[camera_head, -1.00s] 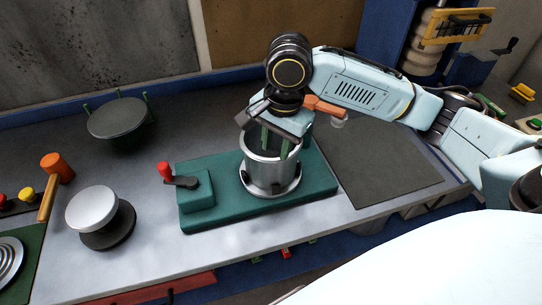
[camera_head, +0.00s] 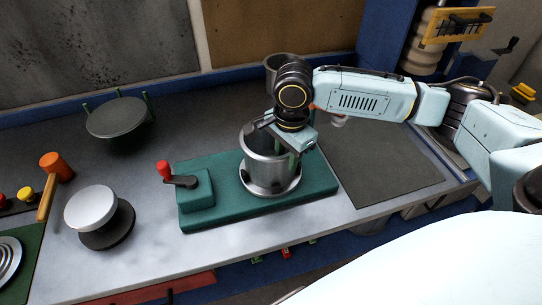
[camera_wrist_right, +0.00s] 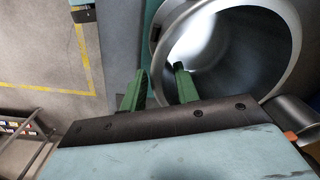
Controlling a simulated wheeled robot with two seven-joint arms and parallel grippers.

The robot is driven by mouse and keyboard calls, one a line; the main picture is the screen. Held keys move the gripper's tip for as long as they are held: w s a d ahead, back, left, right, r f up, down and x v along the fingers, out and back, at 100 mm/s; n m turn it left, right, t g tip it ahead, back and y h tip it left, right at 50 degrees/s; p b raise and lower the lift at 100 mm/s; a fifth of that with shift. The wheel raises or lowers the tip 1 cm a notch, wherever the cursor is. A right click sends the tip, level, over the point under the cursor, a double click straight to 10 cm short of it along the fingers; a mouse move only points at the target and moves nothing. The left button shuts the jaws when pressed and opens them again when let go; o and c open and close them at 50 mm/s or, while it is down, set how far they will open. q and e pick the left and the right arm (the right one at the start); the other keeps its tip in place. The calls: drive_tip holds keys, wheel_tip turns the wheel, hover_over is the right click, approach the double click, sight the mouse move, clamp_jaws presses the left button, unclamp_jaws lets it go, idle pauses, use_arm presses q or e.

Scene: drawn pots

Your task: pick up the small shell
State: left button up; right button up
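A metal cylindrical shell (camera_head: 262,172) stands upright on a teal base (camera_head: 228,215). Its open mouth fills the upper right of the right wrist view (camera_wrist_right: 293,45). My right gripper (camera_head: 291,158) points down at the right side of the front shell's rim. In the right wrist view its green fingers (camera_wrist_right: 158,88) are apart, one outside the rim and one over the opening. My left gripper is out of view.
A red-knobbed crank (camera_head: 180,180) sits on the base's left part. A silver round-topped piece (camera_head: 91,208), an orange mallet (camera_head: 56,168) and a dark round plate on a stand (camera_head: 116,117) are farther left. A dark mat (camera_head: 385,165) at right is bare.

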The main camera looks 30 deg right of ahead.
wheel_tip(320, 180, down, 4)
drive_tip(key=shift+r, duration=0.2)
clamp_jaws()
drive_tip(key=shift+r, duration=0.1)
wheel_tip(320, 180, up, 10)
drive_tip(key=shift+w, duration=0.1)
idle(0.5)
